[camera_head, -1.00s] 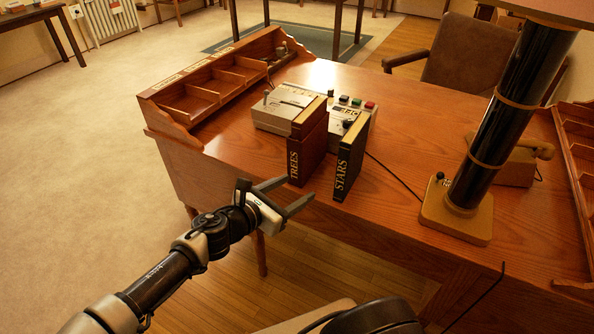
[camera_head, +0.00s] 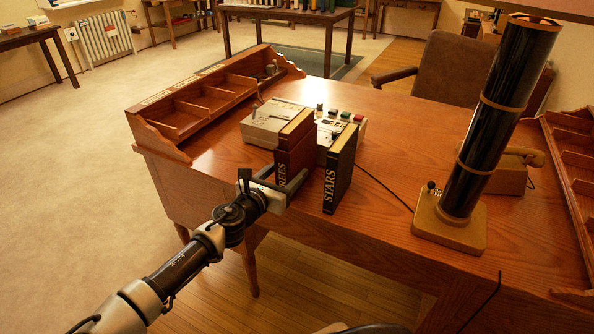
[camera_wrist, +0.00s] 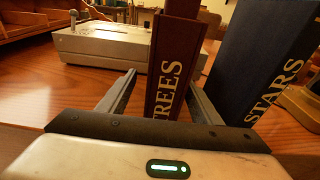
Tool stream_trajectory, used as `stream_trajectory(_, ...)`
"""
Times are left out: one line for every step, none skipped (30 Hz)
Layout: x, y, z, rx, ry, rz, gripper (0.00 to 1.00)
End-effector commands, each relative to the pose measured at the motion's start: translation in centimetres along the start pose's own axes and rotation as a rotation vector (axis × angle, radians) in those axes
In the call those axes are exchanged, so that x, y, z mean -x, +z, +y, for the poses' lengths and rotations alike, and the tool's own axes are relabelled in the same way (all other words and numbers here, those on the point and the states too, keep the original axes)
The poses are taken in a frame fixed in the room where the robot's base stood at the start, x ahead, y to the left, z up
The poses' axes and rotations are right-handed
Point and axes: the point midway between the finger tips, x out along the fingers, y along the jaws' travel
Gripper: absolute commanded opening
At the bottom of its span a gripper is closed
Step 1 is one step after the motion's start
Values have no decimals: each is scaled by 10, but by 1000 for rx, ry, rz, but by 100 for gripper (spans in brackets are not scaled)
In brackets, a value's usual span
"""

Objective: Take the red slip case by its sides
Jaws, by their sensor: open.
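The red slip case (camera_head: 295,146), lettered TREES on its spine, stands upright near the front edge of the desk. In the wrist view the red slip case (camera_wrist: 176,75) rises between my two open fingers. My gripper (camera_head: 281,184) is open, with one finger on each side of the case's lower part. In the wrist view my gripper (camera_wrist: 161,92) shows a clear gap between the left finger and the case; the right finger is close to the case, and I cannot tell whether it touches.
A dark slip case lettered STARS (camera_head: 340,174) stands just right of the red one, close to my right finger. A pale machine (camera_head: 262,124) with buttons sits behind.

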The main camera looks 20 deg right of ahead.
Motion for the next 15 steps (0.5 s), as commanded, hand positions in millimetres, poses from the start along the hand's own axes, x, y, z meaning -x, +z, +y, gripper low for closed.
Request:
stream_trajectory(-3, 0, -1, -1, -1, 0, 59)
stream_trajectory(-6, -1, -1, -2, -1, 1, 59)
stream_trajectory(-11, -1, -2, -3, -1, 1, 59)
stream_trajectory(-16, -1, -4, -4, -3, 1, 59)
stream_trajectory(-20, -1, -5, -5, -4, 1, 59)
stream_trajectory(-27, -1, -6, -5, -4, 1, 59)
stream_trajectory(-32, -1, -7, -5, -4, 1, 59)
stream_trajectory(-36, -1, -8, -4, -4, 1, 59)
stream_trajectory(-41, -1, -6, -3, -2, 1, 59)
stream_trajectory(-45, 0, -6, -2, -2, 1, 59)
stream_trajectory(-47, 0, -6, -2, -1, 1, 59)
stream_trajectory(-50, 0, -6, -3, 0, 1, 59)
stream_trajectory(-51, 1, -6, -3, 0, 0, 59)
stream_trajectory(-52, 1, -6, -3, 0, 0, 59)
stream_trajectory(-53, 1, -6, -2, 0, 0, 59)
